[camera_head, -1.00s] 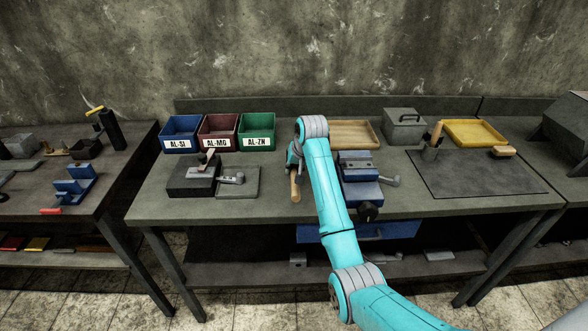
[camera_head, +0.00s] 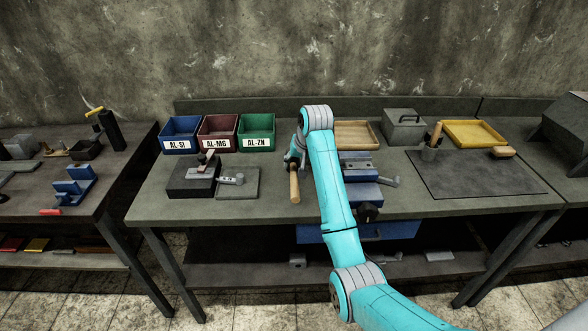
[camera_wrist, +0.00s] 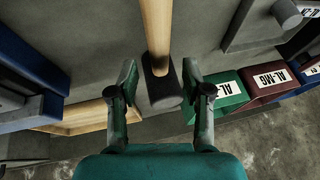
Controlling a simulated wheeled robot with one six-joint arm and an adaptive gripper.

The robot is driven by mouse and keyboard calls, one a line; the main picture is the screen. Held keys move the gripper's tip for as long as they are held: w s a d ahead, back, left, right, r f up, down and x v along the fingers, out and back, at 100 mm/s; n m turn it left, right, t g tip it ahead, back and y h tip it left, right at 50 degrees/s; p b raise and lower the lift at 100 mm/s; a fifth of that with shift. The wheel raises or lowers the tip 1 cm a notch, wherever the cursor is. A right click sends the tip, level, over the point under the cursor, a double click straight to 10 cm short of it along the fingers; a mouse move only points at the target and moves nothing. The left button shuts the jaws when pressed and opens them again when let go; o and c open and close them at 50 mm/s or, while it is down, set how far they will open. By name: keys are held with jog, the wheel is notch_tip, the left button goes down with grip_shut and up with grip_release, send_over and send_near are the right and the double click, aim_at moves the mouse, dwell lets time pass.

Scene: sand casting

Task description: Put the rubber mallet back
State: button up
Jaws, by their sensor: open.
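The rubber mallet lies on the middle workbench, its wooden handle (camera_head: 294,184) pointing toward the front edge. In the wrist view the handle (camera_wrist: 157,35) runs up from the dark head (camera_wrist: 163,88). My gripper (camera_wrist: 160,80) is open, with one finger on each side of the mallet head and visible gaps between. In the head view my gripper (camera_head: 293,159) is small and partly covers the mallet's head end. Whether the head touches the bench there is hidden.
A blue vise (camera_head: 362,190) stands close right of the mallet, partly behind my arm. Blue (camera_head: 180,145), red (camera_head: 217,145) and green (camera_head: 257,143) bins stand behind left. A wooden tray (camera_head: 372,143) is at the back. A dark block (camera_head: 190,183) and grey plate (camera_head: 240,190) lie left.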

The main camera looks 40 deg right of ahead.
jog(key=v, duration=0.8)
